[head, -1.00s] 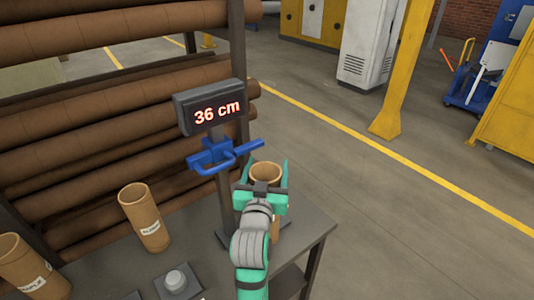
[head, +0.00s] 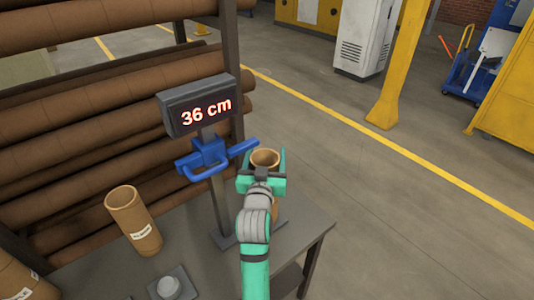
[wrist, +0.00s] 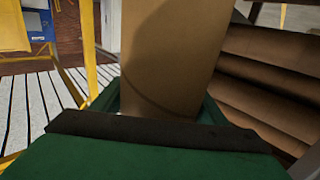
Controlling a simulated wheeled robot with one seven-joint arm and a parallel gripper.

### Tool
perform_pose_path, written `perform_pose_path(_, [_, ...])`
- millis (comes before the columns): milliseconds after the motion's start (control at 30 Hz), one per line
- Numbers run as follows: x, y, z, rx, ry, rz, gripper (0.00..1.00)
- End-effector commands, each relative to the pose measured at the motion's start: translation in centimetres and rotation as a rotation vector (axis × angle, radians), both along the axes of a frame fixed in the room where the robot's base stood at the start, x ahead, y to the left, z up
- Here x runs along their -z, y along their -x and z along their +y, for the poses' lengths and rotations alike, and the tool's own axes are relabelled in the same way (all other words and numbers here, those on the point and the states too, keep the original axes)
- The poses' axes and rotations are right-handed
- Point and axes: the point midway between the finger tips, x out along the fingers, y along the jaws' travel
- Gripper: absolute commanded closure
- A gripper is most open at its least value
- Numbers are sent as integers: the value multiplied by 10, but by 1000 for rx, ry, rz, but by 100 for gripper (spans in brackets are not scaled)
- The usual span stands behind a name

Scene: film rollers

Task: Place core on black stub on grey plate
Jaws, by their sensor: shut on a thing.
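My gripper (head: 262,178) is shut on a brown cardboard core (head: 265,158), held upright beside the measuring stand at the table's right side. The core also fills the middle of the wrist view (wrist: 165,55), between the green fingers. Its lower end is mostly hidden behind my arm, so I cannot tell if it touches the table. A grey plate (head: 184,294) with a light grey round stub (head: 169,286) sits at the table's front, left of my arm. No stub in view is clearly black.
The stand's display (head: 200,108) reads 36 cm, with a blue clamp (head: 208,157) below it. A labelled core (head: 133,220) stands on the table (head: 200,262), and another core (head: 20,278) is at the lower left. Long brown rolls (head: 110,120) fill the rack behind.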

Motion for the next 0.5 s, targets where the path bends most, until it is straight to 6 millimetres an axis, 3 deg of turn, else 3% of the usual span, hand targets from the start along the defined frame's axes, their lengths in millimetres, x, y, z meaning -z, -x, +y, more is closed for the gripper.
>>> perform_pose_path(300, [1,0,-3,4,0,-2,82])
perform_pose_path(333, [2,0,-3,4,0,-1,28])
perform_pose_path(400, [2,0,-3,4,0,-1,14])
perform_pose_path(500, [2,0,-3,4,0,-1,14])
